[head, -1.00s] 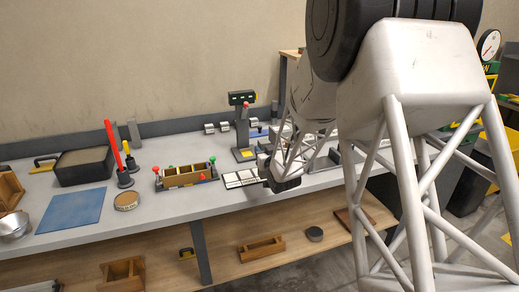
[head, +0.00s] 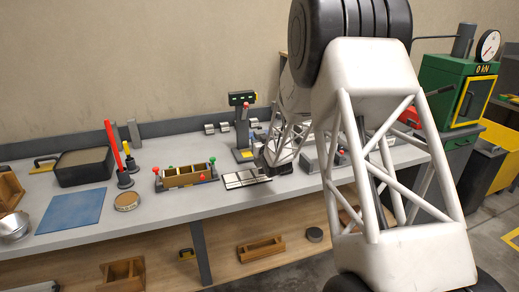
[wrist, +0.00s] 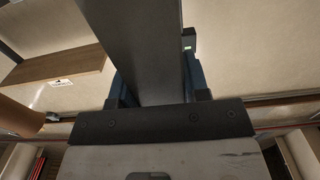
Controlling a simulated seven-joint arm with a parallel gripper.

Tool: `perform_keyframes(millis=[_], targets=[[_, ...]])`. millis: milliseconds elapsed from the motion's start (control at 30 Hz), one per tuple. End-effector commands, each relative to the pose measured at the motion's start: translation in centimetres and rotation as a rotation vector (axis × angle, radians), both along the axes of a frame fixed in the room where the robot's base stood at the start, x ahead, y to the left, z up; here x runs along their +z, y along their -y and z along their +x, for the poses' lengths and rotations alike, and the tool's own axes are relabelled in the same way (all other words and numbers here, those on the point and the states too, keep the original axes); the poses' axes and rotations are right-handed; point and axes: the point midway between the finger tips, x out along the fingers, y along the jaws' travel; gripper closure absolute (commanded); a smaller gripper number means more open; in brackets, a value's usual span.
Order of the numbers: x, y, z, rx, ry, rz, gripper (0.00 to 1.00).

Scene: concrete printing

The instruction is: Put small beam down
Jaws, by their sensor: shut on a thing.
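A plain grey beam (wrist: 148,50) fills the middle of the wrist view and stretches away from my gripper (wrist: 158,85). The blue fingers lie against both sides of it, so the gripper is shut on the beam. In the head view my gripper (head: 274,160) is low over the back half of the bench, right of the display stand. The beam cannot be made out there, and its contact with any surface is hidden.
A striped black-and-white tray (head: 245,178) lies just left of the gripper on the bench (head: 100,222). A display stand (head: 243,128) rises close behind. A mould with coloured knobs (head: 186,175) stands farther left. A green press (head: 450,90) stands at right.

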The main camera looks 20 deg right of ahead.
Motion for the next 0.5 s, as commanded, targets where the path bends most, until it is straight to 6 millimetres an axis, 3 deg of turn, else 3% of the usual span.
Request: perform_keyframes(millis=[333,500], targets=[[0.0,0.0,0.0,0.000,0.001,0.000,1.00],[-1.2,0.0,0.0,0.000,0.000,0.001,1.00]])
